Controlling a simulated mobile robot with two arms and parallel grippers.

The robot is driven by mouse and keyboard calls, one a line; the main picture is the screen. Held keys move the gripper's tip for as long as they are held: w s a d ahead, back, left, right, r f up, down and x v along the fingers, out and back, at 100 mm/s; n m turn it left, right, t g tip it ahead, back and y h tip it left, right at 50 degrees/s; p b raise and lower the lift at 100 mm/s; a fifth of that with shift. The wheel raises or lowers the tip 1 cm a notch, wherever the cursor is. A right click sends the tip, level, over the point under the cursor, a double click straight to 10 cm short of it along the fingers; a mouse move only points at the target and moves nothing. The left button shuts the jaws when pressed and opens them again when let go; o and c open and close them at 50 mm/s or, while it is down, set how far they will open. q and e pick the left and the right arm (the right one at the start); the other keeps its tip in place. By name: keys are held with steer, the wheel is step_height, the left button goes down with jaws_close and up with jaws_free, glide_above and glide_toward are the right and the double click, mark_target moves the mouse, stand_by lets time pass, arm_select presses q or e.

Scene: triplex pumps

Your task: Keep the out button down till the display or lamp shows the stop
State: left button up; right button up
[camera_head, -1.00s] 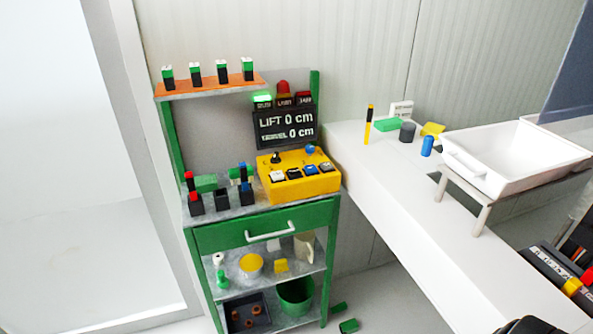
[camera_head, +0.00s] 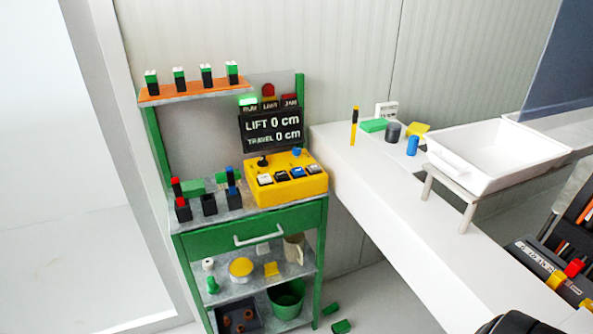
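A yellow control box (camera_head: 288,192) stands on the green bench's top, with a row of several buttons (camera_head: 281,176) along its sloped front. The button labels are too small to read, so I cannot tell which is the out button. No button is visibly held. Behind the box, a black display (camera_head: 271,130) reads LIFT 0 cm and TRAVEL 0 cm. Above it, the RUN lamp (camera_head: 248,101) glows green. A red lamp (camera_head: 268,91) and the JAM lamp (camera_head: 290,101) look unlit.
A green bench (camera_head: 249,242) with a drawer carries black holders (camera_head: 209,206) and an orange shelf (camera_head: 195,91). A white counter (camera_head: 375,190) runs right, with small items and a white tray (camera_head: 495,160). A dark rack (camera_head: 535,262) stands at lower right.

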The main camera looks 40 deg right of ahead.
stand_by(0.4)
jaws_close()
stand_by(1.5)
